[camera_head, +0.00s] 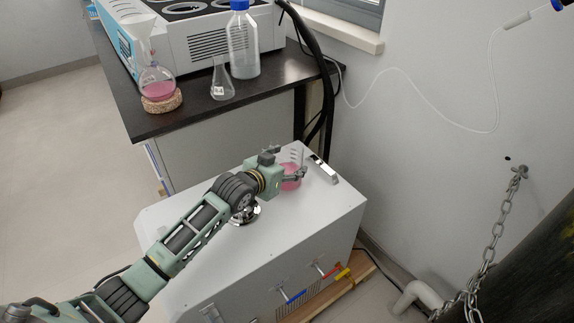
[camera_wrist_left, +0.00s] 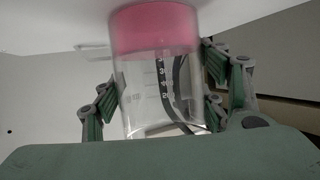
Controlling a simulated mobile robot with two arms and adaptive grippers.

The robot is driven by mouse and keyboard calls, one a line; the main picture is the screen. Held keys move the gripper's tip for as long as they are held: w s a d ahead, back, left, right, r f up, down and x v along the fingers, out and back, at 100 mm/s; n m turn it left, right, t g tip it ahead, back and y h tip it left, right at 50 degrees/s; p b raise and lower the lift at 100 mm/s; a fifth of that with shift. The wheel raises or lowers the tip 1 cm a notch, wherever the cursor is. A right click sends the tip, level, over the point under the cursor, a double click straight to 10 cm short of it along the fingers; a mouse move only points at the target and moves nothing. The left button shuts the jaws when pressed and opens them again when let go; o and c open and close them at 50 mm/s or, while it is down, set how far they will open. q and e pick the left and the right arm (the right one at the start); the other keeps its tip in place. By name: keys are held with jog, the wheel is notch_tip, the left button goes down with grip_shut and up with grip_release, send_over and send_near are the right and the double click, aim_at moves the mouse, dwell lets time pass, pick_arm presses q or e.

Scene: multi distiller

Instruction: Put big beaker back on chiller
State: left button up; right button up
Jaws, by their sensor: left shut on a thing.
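The big beaker (camera_head: 290,180) is clear glass with pink liquid and is at the far right part of the chiller's top. My left gripper (camera_head: 286,165) is shut on it, with fingers on both sides of the glass. My right gripper is not in view.
A round metal opening (camera_head: 245,214) and a small raised block (camera_head: 323,168) are on the chiller's top. Blue and red-yellow valve handles are on its front. A dark bench (camera_head: 200,122) behind holds a pink-filled flask, a conical flask and a blue-capped bottle. A chain hangs at right.

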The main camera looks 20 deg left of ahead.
pick_arm(q)
jog(key=o, duration=1.7)
jog(key=shift+f, duration=0.1)
jog(key=shift+c, duration=0.2)
jog(key=shift+s+a+r, duration=0.1)
jog(key=shift+s+r, duration=0.2)
jog(key=p+v, duration=0.2)
jog(key=v, duration=0.9)
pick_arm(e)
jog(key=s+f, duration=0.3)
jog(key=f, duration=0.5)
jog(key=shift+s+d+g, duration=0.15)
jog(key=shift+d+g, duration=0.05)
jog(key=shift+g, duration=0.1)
pick_arm(q)
jog(key=shift+s+a, duration=0.1)
jog(key=shift+s, duration=0.05)
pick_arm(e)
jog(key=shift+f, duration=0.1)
